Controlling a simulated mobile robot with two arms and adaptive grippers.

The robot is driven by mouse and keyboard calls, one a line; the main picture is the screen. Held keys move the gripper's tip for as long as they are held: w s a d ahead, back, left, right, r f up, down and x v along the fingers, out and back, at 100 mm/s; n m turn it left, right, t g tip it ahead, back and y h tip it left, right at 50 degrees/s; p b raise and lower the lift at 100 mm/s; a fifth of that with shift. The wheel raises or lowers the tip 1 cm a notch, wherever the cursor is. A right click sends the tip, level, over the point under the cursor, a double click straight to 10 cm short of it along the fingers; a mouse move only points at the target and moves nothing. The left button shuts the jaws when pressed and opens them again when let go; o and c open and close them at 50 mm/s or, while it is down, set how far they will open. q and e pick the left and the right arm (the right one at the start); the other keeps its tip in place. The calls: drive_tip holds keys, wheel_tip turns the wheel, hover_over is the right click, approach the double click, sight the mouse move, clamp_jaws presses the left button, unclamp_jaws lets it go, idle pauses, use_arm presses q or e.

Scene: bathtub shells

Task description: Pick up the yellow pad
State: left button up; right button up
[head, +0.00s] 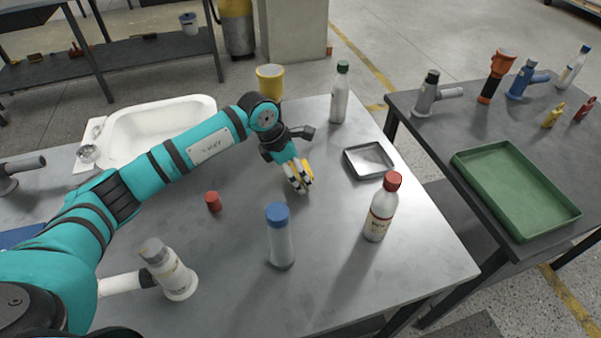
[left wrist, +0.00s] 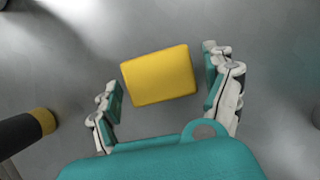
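The yellow pad (left wrist: 158,75) lies flat on the grey table, slightly turned, in the left wrist view. My left gripper (left wrist: 163,88) is open above it, one finger on each side. A gap shows between the pad and each finger, wider near the left finger's tip. In the head view my left gripper (head: 299,187) points down over the table's middle. Only a bit of yellow shows by its fingers there, and the rest of the pad is hidden. My right gripper is not in view.
A blue-capped bottle (head: 280,236), a red-capped bottle (head: 381,208), a metal tray (head: 347,166) and a small red cap (head: 213,201) surround the gripper. A green-capped bottle (head: 340,95) and yellow cup (head: 270,82) stand behind, with a white sink (head: 207,104) at back left.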

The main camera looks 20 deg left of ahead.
use_arm(q)
drive_tip(key=c, duration=0.7)
drive_tip(key=shift+r, duration=0.15)
drive_tip(key=shift+r, duration=0.65)
drive_tip(key=shift+b+v, duration=0.55)
drive_tip(key=shift+v, duration=0.45)
drive_tip(key=s+a+b, duration=0.1)
drive_tip(key=s, duration=0.4)
drive_tip(key=s+a+r, duration=0.1)
drive_tip(key=s+a, duration=0.1)
drive_tip(key=s, duration=0.2)
drive_tip(key=s+a+b, duration=0.1)
drive_tip(key=s+a, duration=0.1)
drive_tip(key=s, duration=0.3)
drive_tip(key=shift+s+r+b, duration=0.25)
drive_tip(key=shift+s+b, duration=0.1)
